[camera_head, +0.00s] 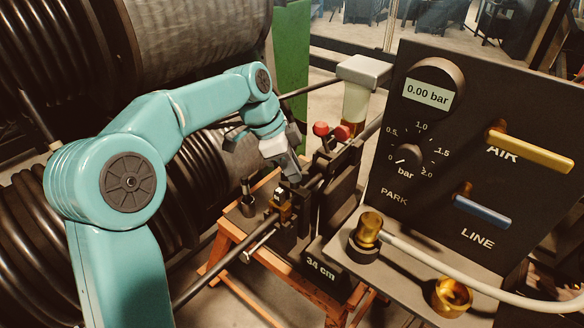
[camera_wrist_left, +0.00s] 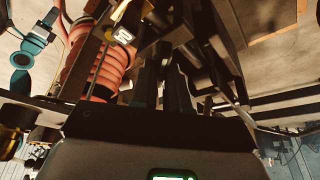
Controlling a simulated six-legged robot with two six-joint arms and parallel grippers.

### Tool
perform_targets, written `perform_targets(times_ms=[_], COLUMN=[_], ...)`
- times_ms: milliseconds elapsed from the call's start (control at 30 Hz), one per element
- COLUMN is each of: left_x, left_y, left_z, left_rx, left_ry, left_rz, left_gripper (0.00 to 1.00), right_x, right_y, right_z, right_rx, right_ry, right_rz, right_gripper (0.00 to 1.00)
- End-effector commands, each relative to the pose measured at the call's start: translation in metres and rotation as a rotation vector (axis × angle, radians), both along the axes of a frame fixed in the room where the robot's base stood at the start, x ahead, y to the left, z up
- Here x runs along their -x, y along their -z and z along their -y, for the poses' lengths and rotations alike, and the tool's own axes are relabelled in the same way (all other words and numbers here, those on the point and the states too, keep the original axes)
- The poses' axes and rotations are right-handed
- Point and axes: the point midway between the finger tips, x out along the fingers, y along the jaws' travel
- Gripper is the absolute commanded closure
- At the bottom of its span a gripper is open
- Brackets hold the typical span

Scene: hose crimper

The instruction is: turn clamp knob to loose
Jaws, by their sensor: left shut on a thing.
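My left gripper (camera_head: 293,176) reaches down from my teal arm to the dark clamp area of the crimper bench. It is shut on a small dark part there, which I take to be the clamp knob; the fingers mostly hide it, and its turn position cannot be read. In the left wrist view the dark fingers (camera_wrist_left: 163,92) point at dark metal parts of the clamp. My right gripper is in neither view.
A black panel (camera_head: 391,226) on the right has a 0.00 bar gauge (camera_head: 428,92), a yellow AIR lever (camera_head: 530,152) and a blue LINE lever (camera_head: 482,210). Red knobs (camera_head: 321,129) stand behind my gripper. A brass fitting (camera_head: 369,228) carries a pale hose (camera_head: 440,264). Large hose reels fill the left.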

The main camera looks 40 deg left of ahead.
Motion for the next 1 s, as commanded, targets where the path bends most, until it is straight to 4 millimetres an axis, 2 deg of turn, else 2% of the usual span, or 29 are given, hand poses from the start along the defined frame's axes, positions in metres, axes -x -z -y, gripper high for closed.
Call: perform_targets(times_ms=[333,1000], left_x=[0.0022,0.0031], left_y=[0.0005,0.0003], left_z=[0.0022,0.006], left_rx=[0.0,-0.002], left_ry=[-0.305,-0.938], left_rz=[0.0,0.001], left_gripper=[1.0,1.0], right_x=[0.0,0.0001], right_y=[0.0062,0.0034], right_z=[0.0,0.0], right_rx=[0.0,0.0], right_ry=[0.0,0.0], right_rz=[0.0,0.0], right_gripper=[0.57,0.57])
